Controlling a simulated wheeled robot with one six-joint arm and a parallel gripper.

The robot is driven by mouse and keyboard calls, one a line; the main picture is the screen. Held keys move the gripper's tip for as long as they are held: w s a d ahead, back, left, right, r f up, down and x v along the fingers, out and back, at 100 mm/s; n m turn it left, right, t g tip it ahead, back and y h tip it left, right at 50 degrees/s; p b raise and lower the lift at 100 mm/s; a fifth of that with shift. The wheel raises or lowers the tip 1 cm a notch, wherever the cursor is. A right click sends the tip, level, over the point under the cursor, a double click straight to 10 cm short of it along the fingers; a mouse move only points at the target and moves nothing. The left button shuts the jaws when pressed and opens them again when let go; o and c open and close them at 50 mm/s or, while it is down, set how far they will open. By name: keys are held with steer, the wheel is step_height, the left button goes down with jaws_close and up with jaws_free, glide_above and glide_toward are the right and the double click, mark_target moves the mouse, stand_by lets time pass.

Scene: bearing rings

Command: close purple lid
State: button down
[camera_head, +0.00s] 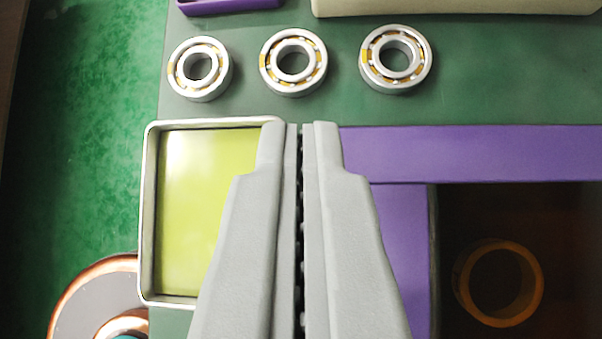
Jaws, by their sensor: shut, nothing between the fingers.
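My gripper (299,130) is shut and empty, with its fingers pointing toward the back of the view. Its right finger overlaps the left end of a purple frame (470,153) at the right. This frame has a dark brown panel or opening (560,240) inside it, with an orange-brown ring (500,283) showing there. I cannot tell whether the purple frame is the lid or the box, or whether it is open. Its right and near parts are out of view, and my fingers hide its left end. I cannot tell whether they touch it.
Three metal bearing rings (293,63) stand in a row on the green surface. A metal-rimmed tray with a yellow-green floor (185,210) is left of my gripper. A copper-rimmed round object (75,295) is at lower left. A purple piece (225,5) and a beige block (450,6) are at the top.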

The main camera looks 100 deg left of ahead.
steer(key=a+v, duration=0.1)
steer(key=v, duration=0.8)
steer(key=s+r+m+t+h, duration=0.1)
steer(key=s+m+t+h, duration=0.1)
steer(key=s, duration=0.7)
steer(key=s+d+r+m+t+h, duration=0.1)
steer(key=s+r+m+t+h, duration=0.1)
steer(key=s+m+t, duration=0.3)
steer(key=s+r+m+t+h, duration=0.2)
steer(key=s+m+t+h, duration=0.1)
steer(key=s, duration=0.9)
steer(key=t+h, duration=0.1)
steer(key=t, duration=0.1)
steer(key=shift+s+d+t, duration=0.2)
steer(key=shift+s+t, duration=0.2)
steer(key=c, duration=2.1)
jaws_free()
